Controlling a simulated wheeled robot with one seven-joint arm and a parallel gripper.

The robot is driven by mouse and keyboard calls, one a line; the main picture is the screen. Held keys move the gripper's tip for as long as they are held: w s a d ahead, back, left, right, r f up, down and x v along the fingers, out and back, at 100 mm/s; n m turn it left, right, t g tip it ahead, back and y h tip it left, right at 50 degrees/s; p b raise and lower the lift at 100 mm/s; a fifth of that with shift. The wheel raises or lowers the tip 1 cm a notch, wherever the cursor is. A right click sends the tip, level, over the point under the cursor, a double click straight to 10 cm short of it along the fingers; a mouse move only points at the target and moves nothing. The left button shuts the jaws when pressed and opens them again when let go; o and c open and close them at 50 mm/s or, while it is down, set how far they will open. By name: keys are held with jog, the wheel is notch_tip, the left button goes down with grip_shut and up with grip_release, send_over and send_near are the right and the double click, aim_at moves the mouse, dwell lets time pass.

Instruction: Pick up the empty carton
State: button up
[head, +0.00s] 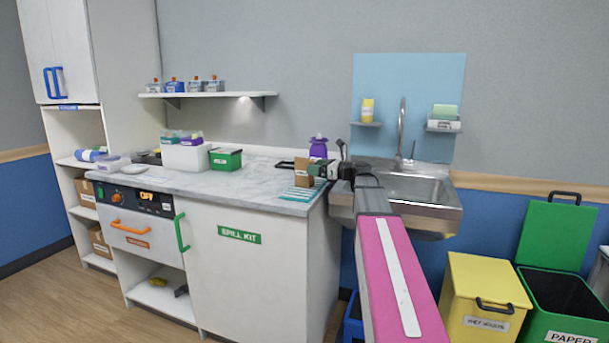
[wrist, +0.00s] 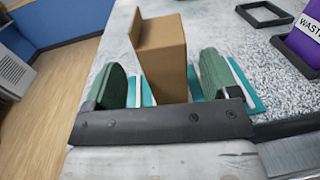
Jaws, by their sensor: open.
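The empty carton is a plain brown cardboard box (head: 302,173) with a raised flap, upright near the right end of the marble counter. It also shows large in the wrist view (wrist: 160,55). My gripper (head: 320,169) reaches it from the right. In the wrist view, my gripper (wrist: 163,80) is open, with one green finger on each side of the carton. A gap shows on the left; the right finger is closer, and I cannot tell whether it touches. The carton's lower part is hidden behind the gripper's dark bar.
A teal striped mat (head: 299,194) lies by the carton. A purple waste container (head: 318,147) and a black square frame (wrist: 265,14) are close behind. A green box (head: 225,159) stands further left. The sink (head: 420,187) is right of the counter; bins stand lower right.

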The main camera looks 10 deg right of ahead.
aim_at(305, 164)
jog(key=x, duration=0.5)
jog(key=shift+w+a+r, duration=0.2)
jog(key=shift+w+r, duration=0.05)
jog(key=shift+w, duration=0.05)
jog(key=c, duration=1)
